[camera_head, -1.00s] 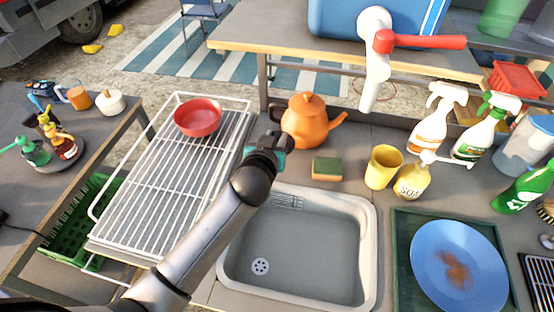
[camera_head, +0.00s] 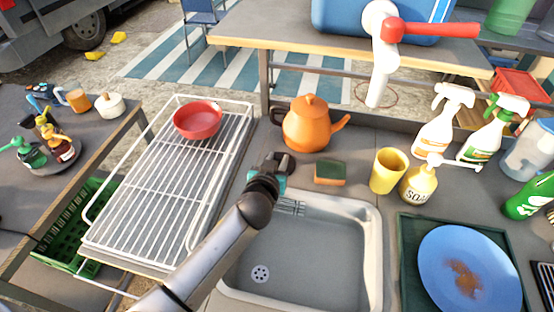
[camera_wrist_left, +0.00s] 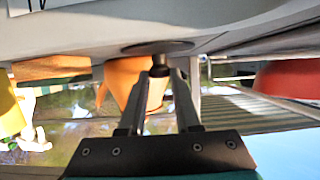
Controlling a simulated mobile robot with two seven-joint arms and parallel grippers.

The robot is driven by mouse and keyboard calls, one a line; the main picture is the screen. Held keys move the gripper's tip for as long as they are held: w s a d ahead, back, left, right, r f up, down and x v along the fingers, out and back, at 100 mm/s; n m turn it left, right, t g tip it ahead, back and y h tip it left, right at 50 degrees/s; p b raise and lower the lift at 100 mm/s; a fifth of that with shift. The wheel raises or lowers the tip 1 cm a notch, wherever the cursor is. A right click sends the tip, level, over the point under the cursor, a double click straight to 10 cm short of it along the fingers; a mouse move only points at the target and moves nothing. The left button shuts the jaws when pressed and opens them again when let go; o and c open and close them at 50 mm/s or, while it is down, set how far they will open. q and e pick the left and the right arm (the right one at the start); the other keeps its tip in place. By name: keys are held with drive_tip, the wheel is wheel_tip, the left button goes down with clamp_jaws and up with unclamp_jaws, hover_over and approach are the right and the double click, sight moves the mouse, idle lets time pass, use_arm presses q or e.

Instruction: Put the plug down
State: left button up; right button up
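The plug (camera_wrist_left: 157,47) shows in the left wrist view as a dark flat disc with a short knob, right at the tips of my left gripper (camera_wrist_left: 160,75). The two fingers stand close on either side of the knob and look shut on it. The disc is against or very near the grey worktop, which shows at the top of that view; I cannot tell if it touches. In the head view my left gripper (camera_head: 276,163) is at the back left corner of the sink (camera_head: 318,262), and the plug is hard to make out. My right gripper is not in view.
An orange kettle (camera_head: 308,128) stands behind my left gripper, and a sponge (camera_head: 330,172) lies to its right. A white rack (camera_head: 150,185) with a red bowl (camera_head: 198,120) is at the left. A yellow cup (camera_head: 387,172) and soap bottle (camera_head: 419,185) stand further right.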

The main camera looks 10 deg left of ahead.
use_arm(q)
drive_tip(key=o, duration=0.4)
drive_tip(key=shift+r, duration=0.2)
drive_tip(key=p+v, duration=0.2)
drive_tip(key=v, duration=1)
idle(0.4)
